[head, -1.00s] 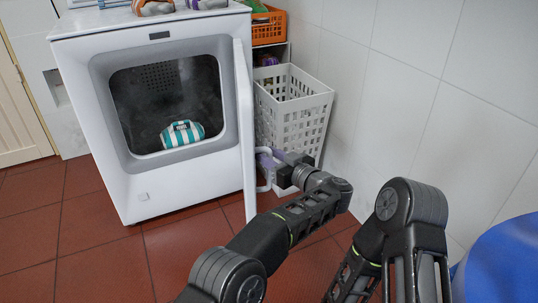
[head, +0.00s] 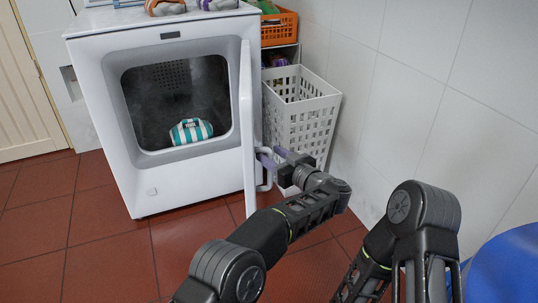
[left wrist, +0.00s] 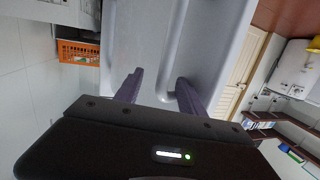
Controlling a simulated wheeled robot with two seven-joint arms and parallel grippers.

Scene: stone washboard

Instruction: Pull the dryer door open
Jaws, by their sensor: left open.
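The white dryer (head: 168,190) stands at the left with its round-cornered opening exposed. Its door (head: 249,120) stands wide open, seen nearly edge-on at the right of the opening. A pale curved handle (head: 266,181) is on the door's right-hand face; it also shows in the left wrist view (left wrist: 174,50). My left gripper (head: 262,155) is at the handle; in the left wrist view its purple fingers (left wrist: 158,90) are apart, with the handle's bar near and between them. Contact cannot be told. My right arm shows at the lower right, but its gripper is out of view.
A striped teal-and-white item (head: 190,131) lies inside the drum. A white laundry basket (head: 302,115) stands right of the door, behind my left gripper. An orange crate (head: 279,27) is on a shelf behind. A blue rounded object (head: 505,265) is at the lower right. Red floor tiles in front are clear.

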